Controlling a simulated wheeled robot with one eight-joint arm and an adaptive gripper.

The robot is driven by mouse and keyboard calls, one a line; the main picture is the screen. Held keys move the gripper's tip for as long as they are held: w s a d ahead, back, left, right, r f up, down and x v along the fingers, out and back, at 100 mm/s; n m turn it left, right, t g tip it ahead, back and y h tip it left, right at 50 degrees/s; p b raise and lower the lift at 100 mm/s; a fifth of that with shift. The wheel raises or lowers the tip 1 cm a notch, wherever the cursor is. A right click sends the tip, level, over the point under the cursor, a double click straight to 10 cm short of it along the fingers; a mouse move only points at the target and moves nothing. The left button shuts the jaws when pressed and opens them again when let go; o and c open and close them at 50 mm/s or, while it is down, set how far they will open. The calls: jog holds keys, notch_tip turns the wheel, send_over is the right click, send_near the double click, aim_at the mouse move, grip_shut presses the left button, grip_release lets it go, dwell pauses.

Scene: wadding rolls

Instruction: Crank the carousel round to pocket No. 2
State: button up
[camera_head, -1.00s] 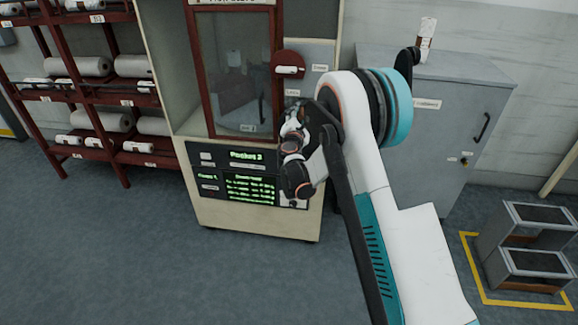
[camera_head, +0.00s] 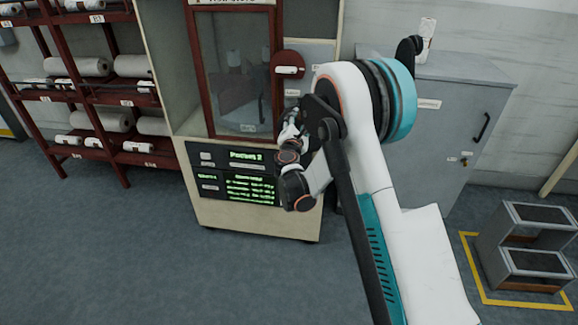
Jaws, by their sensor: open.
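The cabinet (camera_head: 258,222) stands ahead, with a red-framed glass door (camera_head: 203,75). Dim shapes behind the glass may be the carousel; its pockets cannot be made out. Right of the door is a dark red rounded plate (camera_head: 291,57) with a white bar (camera_head: 290,70); I cannot tell if it is the crank. A display (camera_head: 246,155) below the door shows green text that looks like "Pocket 2", too blurred to be sure. My gripper (camera_head: 291,127) is open, by the cabinet front right of the door's lower corner, partly hidden by my arm. Any contact is hidden.
A red rack (camera_head: 92,82) with white rolls stands at left. A grey cabinet (camera_head: 428,130) with a small white item (camera_head: 427,30) on top stands at right. Grey steps (camera_head: 535,245) stand inside a yellow floor outline at far right. The floor in front is clear at left.

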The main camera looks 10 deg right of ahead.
jog(key=v, duration=0.5)
jog(key=shift+s+a, duration=0.1)
jog(key=shift+s, duration=0.2)
jog(key=s+d+r+m+g, duration=0.3)
jog(key=s+d+r+m, duration=0.25)
jog(key=s, duration=0.25)
jog(key=s+d+r+m+g, duration=0.3)
jog(key=s+d+r+m, duration=0.1)
jog(key=s+r+m, duration=0.35)
jog(key=s+a+f+m+g+y, duration=0.1)
jog(key=s+m+y, duration=0.1)
jog(key=s, duration=0.8)
jog(key=s+a+f+m+g+y, duration=0.1)
jog(key=s+m, duration=0.4)
jog(key=s, duration=0.5)
jog(key=s+a+f+m+g+y, duration=0.2)
jog(key=s+a+m, duration=0.1)
jog(key=s, duration=0.6)
jog(key=shift+s+f+y, duration=0.3)
jog(key=shift+s+f, duration=0.05)
jog(key=shift+s, duration=0.05)
dwell(0.9)
